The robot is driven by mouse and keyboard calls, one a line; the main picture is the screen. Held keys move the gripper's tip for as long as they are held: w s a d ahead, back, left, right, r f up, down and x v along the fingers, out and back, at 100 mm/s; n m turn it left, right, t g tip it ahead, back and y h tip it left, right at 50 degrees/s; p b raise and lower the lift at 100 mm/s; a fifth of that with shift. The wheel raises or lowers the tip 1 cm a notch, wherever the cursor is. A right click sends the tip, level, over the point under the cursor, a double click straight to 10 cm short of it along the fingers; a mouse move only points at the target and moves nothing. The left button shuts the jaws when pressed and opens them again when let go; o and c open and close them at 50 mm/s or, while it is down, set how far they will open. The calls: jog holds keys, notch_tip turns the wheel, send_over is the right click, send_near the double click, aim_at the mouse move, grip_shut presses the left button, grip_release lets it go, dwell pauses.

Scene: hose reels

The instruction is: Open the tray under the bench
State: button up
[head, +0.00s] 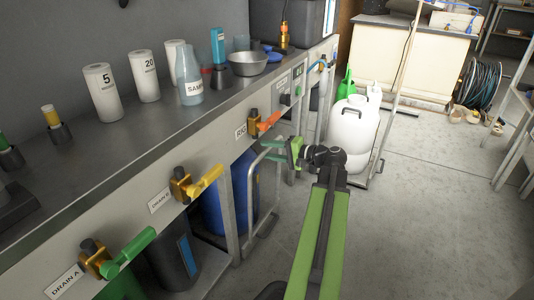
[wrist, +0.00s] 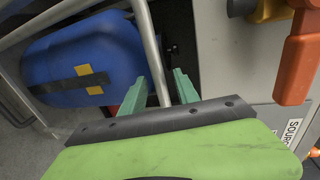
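My gripper (head: 292,150) is beside the bench front, below the orange-handled valve. In the wrist view its two green fingers (wrist: 160,85) are apart. A grey metal tube (wrist: 152,50) runs through the gap between them in the picture; I cannot tell whether it lies between the fingers or beyond them. A bent metal tube frame (head: 252,190) also shows under the bench in the head view, next to a blue drum (head: 212,208). The drum shows in the wrist view (wrist: 60,45) too. I cannot make out a tray clearly under the bench (head: 120,150).
Valves with green (head: 130,250), yellow (head: 205,182) and orange (head: 268,121) handles stick out from the bench front. A dark bin (head: 172,262) stands below. A white jug (head: 352,125) stands on the floor behind my gripper. The floor (head: 430,210) to the right is clear.

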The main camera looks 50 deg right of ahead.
jog(key=shift+w+a+f, duration=0.1)
jog(key=shift+w+a, duration=0.05)
jog(key=shift+w, duration=0.4)
jog(key=shift+c, duration=0.3)
grip_shut()
dwell(0.8)
